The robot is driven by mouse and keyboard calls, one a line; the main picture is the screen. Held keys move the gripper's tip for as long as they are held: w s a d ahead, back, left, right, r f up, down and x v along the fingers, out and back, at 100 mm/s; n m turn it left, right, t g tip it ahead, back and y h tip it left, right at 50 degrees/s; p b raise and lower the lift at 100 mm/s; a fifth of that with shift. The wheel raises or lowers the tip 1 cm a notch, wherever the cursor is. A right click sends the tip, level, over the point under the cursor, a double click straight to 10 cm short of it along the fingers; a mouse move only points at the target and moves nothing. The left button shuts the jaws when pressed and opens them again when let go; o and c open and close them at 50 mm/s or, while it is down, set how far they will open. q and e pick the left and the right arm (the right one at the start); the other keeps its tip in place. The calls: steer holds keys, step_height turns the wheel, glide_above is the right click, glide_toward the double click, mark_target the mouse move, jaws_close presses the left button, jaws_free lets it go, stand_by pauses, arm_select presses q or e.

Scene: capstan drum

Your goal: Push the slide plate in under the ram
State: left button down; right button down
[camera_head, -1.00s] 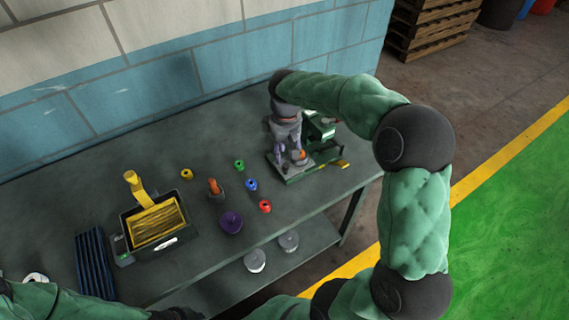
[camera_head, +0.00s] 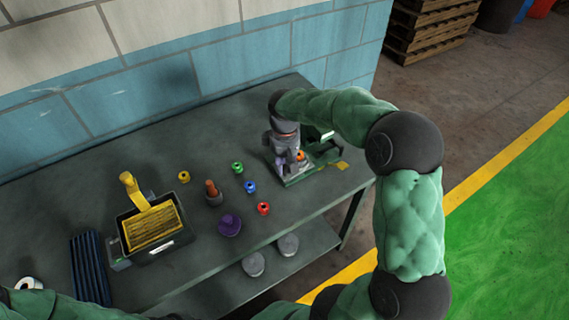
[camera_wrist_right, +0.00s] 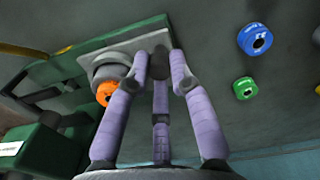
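The green press (camera_head: 325,155) stands at the table's right end. In the right wrist view, the pale grey slide plate (camera_wrist_right: 126,48) sits on the green base, carrying a grey round holder with an orange piece (camera_wrist_right: 106,92). The orange piece also shows in the head view (camera_head: 300,155). The ram is not clearly visible. My left gripper is out of view.
Green (camera_head: 237,168), blue (camera_head: 250,186), red (camera_head: 263,208) and yellow (camera_head: 184,176) rings lie left of the press. The wall runs behind the table.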

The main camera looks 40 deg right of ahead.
mark_target(307, 161)
steer(key=shift+d, duration=0.1)
steer(key=d, duration=0.3)
steer(key=d+p, duration=0.1)
steer(key=d, duration=0.1)
steer(key=d+p, duration=0.1)
steer(key=d, duration=0.2)
steer(key=shift+s+d+r, duration=0.15)
steer(key=shift+s+d, duration=0.15)
steer(key=shift+s, duration=0.05)
steer(key=shift+d, duration=0.25)
steer(key=c, duration=1.5)
jaws_free()
steer(key=o, duration=0.4)
steer(key=shift+d, duration=0.15)
